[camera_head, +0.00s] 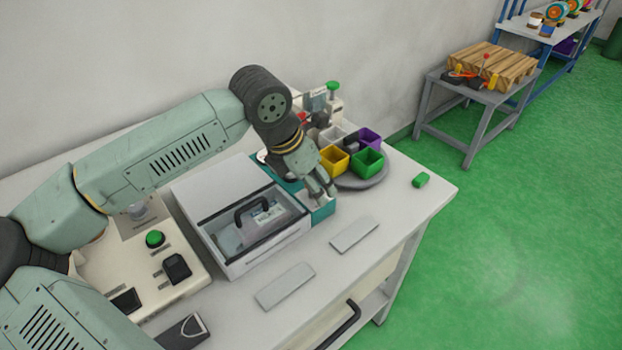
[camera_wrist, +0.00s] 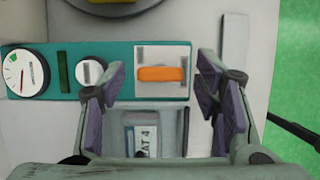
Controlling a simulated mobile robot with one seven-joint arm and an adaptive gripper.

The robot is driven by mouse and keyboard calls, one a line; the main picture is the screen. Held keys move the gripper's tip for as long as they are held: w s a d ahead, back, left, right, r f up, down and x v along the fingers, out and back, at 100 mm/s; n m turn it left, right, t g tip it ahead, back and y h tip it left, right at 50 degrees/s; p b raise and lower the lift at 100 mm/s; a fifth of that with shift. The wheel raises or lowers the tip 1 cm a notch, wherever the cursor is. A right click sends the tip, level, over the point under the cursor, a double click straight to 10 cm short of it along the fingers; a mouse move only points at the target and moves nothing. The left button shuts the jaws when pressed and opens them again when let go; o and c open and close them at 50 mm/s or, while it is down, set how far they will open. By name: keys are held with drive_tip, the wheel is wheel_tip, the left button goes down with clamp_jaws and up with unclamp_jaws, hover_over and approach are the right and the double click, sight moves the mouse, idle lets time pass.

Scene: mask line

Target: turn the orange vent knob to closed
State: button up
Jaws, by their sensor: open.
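The orange vent knob (camera_wrist: 161,74) shows in the wrist view as a bar lying left to right on a pale square plate of the teal panel (camera_wrist: 125,57). My gripper (camera_wrist: 160,78) is open, with one finger on each side of the knob's plate. I see no contact with the knob, and its height above the panel is hard to judge. In the head view my gripper (camera_head: 322,192) points down at the right end of the teal panel (camera_head: 322,212). The knob is hidden there by the gripper.
A white case with a clear lid and black handle (camera_head: 252,210) stands just left of the gripper. Coloured bins, yellow (camera_head: 333,160) and green (camera_head: 367,161), sit on a round tray behind it. Two flat grey plates (camera_head: 354,234) lie in front. A round gauge (camera_wrist: 25,72) is on the panel.

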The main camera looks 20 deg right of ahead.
drive_tip(key=shift+c, duration=0.4)
drive_tip(key=c, duration=1.1)
drive_tip(key=shift+o, duration=0.2)
drive_tip(key=shift+f+m+b, duration=0.1)
drive_tip(key=shift+m+b, duration=0.2)
drive_tip(key=shift+b, duration=0.1)
drive_tip(key=m+g+b, duration=0.1)
drive_tip(key=m+b, duration=0.1)
drive_tip(key=shift+w+f+m+b, duration=0.1)
drive_tip(key=shift+w+m+b, duration=0.05)
drive_tip(key=shift+m+b, duration=0.2)
drive_tip(key=m+g+b, duration=0.2)
drive_tip(key=m, duration=0.3)
drive_tip(key=shift+w+b, duration=0.1)
drive_tip(key=shift+b, duration=0.3)
drive_tip(key=m+g, duration=0.1)
drive_tip(key=m, duration=0.1)
drive_tip(key=m+y, duration=0.1)
drive_tip(key=m, duration=0.2)
drive_tip(key=shift+d+r+g+b, duration=0.15)
drive_tip(key=shift+r+g+b, duration=0.05)
drive_tip(key=shift+g+b, duration=0.2)
drive_tip(key=m+y, duration=0.1)
drive_tip(key=m, duration=0.1)
drive_tip(key=m+g, duration=0.1)
drive_tip(key=m, duration=0.1)
drive_tip(key=shift+w+m+y, duration=0.15)
drive_tip(key=shift+m+y, duration=0.1)
drive_tip(key=shift+y, duration=0.15)
